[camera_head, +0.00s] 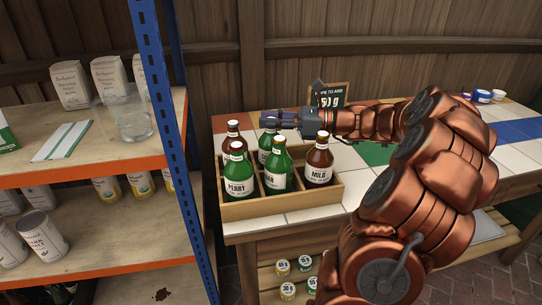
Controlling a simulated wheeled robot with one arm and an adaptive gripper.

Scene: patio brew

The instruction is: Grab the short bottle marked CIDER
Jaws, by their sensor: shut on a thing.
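A wooden divided crate (258,209) on the table holds several bottles. A green bottle (264,156) stands in the back middle, its label mostly hidden by the bottle in front. My gripper (270,119) comes in from the right and is shut at the neck of this back green bottle. In the front middle, a green bottle (278,168) has a label whose visible end seems to read "ER". A green bottle marked PERRY (238,176) stands front left, and a brown bottle marked MILD (320,161) stands at the right. I cannot read CIDER in full on any label.
A brown bottle (232,134) is at the crate's back left. A small dark sign (329,95) stands behind my arm. A blue shelf post (163,110) rises left of the crate, with a glass jar (130,118) on the shelf. White tiles (325,212) right of the crate are clear.

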